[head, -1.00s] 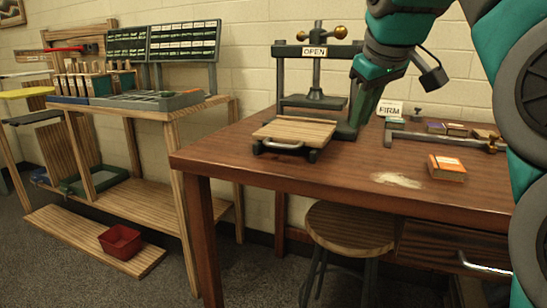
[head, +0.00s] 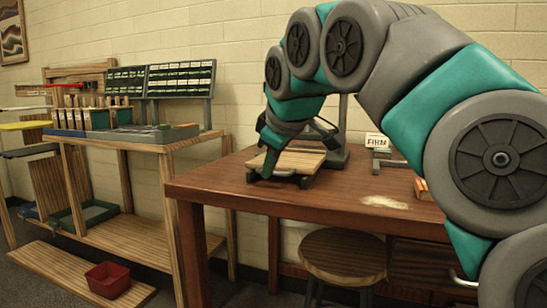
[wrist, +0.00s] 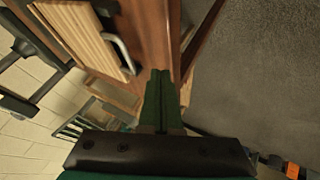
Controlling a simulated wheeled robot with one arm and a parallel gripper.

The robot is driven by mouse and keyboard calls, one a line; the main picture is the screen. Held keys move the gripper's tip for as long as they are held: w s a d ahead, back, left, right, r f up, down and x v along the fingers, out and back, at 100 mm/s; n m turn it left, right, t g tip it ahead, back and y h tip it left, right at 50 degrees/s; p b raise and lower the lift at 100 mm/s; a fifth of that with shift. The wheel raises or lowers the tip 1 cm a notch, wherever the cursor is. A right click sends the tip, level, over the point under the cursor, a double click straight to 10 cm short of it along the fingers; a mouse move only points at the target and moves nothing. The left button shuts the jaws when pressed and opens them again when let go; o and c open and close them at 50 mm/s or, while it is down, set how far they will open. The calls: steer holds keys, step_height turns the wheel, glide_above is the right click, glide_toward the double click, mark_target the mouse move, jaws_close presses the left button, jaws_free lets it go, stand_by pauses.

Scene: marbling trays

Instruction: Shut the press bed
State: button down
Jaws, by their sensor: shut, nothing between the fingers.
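The press bed (head: 300,160) is a slatted wooden board that sticks out of the press toward the desk's front edge. In the wrist view the bed (wrist: 78,28) is at upper left, with its metal bar handle (wrist: 123,52) on its front end. My gripper (head: 266,172) is at the front left end of the bed, pointing down. In the wrist view the shut, empty fingers (wrist: 160,76) are beside the handle, apart from it. My arm hides most of the press frame (head: 338,150) and its sign in the head view.
The press stands on a brown wooden desk (head: 235,190). A FIRM sign (head: 377,141) stands to its right. A stool (head: 343,258) is under the desk. A wooden rack with trays (head: 130,140) and a red bin (head: 108,279) are at left. The desk's front left is clear.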

steer(key=shift+w+d+f, duration=0.1)
steer(key=shift+w+f, duration=0.35)
steer(key=shift+w, duration=0.6)
steer(key=shift+w+f, duration=0.45)
steer(key=shift+w, duration=0.6)
steer(key=shift+w+d+f, duration=0.1)
steer(key=shift+w+f, duration=0.35)
steer(key=shift+w, duration=0.6)
